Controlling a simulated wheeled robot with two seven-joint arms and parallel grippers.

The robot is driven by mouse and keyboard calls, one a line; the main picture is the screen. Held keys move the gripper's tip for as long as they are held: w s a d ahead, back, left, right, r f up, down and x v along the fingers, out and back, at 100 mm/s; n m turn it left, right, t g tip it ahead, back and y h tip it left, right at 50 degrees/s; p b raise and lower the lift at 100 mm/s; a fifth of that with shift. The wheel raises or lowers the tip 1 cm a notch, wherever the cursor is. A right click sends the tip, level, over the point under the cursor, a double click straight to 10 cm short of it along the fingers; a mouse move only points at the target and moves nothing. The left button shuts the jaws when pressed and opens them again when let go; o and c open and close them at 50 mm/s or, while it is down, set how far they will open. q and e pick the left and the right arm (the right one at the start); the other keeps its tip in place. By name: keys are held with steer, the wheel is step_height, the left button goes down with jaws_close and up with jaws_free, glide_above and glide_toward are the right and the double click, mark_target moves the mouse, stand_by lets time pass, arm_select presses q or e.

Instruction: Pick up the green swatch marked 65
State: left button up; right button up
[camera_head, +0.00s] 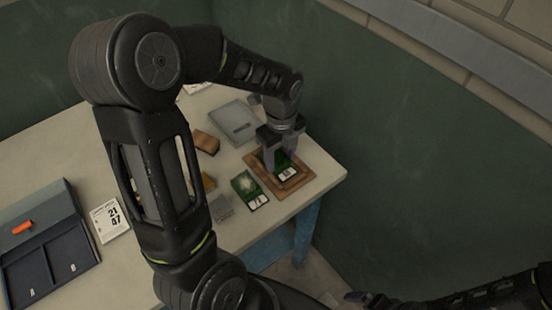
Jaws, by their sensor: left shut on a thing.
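A green swatch (285,164) with a white label sits at the brown wooden tray (304,177) near the table's right corner. My left gripper (280,160) reaches down over the tray and is shut on this swatch, its fingers hiding part of it. I cannot tell whether the swatch touches the tray. A second green swatch (246,184) with a white label lies flat on the table just left of the tray. The numbers on both labels are too small to read. My right arm enters at the lower right; its gripper (366,298) is dark and unclear at the bottom edge.
A dark two-compartment case (48,236) with an orange piece (22,227) and a card printed 21 and 47 (111,220) lie at left. A grey box (232,122), brown block (206,143) and grey square (221,208) lie near the swatches. Green walls stand behind the table.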

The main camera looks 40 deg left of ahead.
mark_target(280, 161)
arm_select(q)
steer(key=c, duration=0.5)
steer(key=shift+o, duration=0.2)
step_height(280, 161, up, 10)
steer(key=shift+b, duration=0.45)
